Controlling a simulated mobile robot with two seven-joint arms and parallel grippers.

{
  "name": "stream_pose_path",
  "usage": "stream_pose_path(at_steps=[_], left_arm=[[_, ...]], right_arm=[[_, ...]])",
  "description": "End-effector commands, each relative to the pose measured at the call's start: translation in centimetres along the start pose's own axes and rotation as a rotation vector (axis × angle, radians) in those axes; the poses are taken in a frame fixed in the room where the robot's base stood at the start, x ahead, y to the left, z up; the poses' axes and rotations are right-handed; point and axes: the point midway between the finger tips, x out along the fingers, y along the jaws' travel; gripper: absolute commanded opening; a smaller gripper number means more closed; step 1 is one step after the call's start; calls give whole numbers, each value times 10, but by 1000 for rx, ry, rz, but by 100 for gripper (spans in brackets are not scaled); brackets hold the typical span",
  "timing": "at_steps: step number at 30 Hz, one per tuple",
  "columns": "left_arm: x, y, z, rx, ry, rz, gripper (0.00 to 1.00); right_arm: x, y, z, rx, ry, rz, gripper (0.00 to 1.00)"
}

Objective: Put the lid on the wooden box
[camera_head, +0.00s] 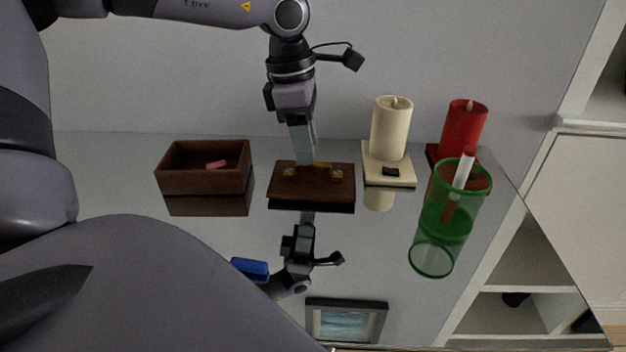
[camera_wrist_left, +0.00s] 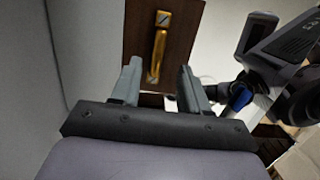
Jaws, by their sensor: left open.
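The open wooden box (camera_head: 178,180) stands at the back left of the table, with a small pink thing (camera_head: 216,164) inside. The dark wooden lid (camera_head: 328,190) lies to the right of the box, apart from it. Its brass handle (camera_wrist_left: 158,50) shows in the left wrist view, on the lid (camera_wrist_left: 185,28). My left gripper (camera_head: 303,155) points down at the lid, its fingers at the handle in the head view. In the left wrist view the gripper's fingers (camera_wrist_left: 160,72) are apart, with the handle in line with the gap. My right gripper is out of view.
A cream candle (camera_head: 389,130) and a red candle (camera_head: 463,128) stand on bases right of the lid. The glossy tabletop mirrors things. A pale wall is close behind.

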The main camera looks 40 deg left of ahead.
Motion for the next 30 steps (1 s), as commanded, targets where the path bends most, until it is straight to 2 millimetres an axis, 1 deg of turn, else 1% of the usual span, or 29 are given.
stream_pose_path(at_steps=[1,7,11,17,18,20,21,30], left_arm=[[9,1,1,0,3,-3,45],[34,3,3,0,2,-2,45],[40,3,4,0,1,0,45],[40,3,4,0,0,1,45],[39,3,4,0,0,1,32],[39,3,4,0,0,1,12],[39,3,4,0,0,1,0],[38,3,4,0,-1,2,0]], right_arm=[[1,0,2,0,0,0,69],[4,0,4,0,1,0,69],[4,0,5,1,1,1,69],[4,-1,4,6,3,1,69],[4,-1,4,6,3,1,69],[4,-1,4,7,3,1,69],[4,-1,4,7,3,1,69],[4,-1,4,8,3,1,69]])
